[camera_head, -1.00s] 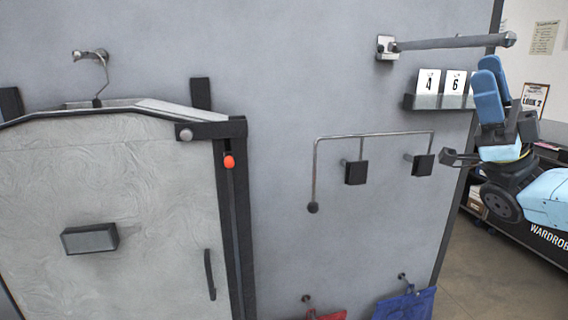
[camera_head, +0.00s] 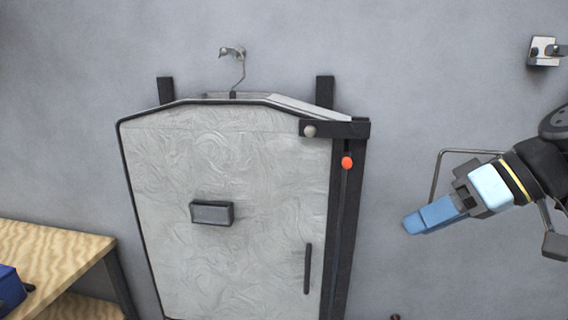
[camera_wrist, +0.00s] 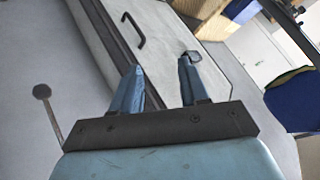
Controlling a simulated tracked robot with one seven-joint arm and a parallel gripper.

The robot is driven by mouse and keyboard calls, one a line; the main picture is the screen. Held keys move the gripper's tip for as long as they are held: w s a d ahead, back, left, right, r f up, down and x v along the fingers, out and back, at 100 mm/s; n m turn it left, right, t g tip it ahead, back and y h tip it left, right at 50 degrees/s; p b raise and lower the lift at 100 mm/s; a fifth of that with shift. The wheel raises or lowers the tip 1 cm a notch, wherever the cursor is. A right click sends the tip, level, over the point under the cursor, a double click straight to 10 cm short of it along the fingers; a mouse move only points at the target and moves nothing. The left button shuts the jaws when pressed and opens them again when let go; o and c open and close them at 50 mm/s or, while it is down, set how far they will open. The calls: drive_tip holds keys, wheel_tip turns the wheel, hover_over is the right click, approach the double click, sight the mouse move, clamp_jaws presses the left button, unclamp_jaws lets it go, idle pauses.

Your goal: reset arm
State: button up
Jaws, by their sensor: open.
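My gripper (camera_head: 428,217) is at the right of the head view, its blue fingers pointing left and slightly down in front of the grey wall. In the wrist view my gripper (camera_wrist: 160,85) shows its two blue fingers apart with nothing between them. The fingers are to the right of the grey garment-shaped panel (camera_head: 265,175), apart from it in the head view. My arm reaches in from the right edge.
The panel has a dark handle (camera_head: 308,268), a grey box (camera_head: 212,213) and an orange knob (camera_head: 347,163) on the dark rail beside it. A hanger hook (camera_head: 236,65) is above. A wooden table (camera_head: 60,250) stands at lower left. A bent rod (camera_head: 437,165) is behind my gripper.

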drive_tip(key=w+d+f+m+t+h, duration=0.1)
drive_tip(key=w+d+f+m+h, duration=0.1)
drive_tip(key=w+m+h, duration=0.3)
drive_tip(key=shift+f+m+h, duration=0.4)
drive_tip(key=shift+f+h, duration=0.15)
drive_tip(key=shift+h, duration=1.25)
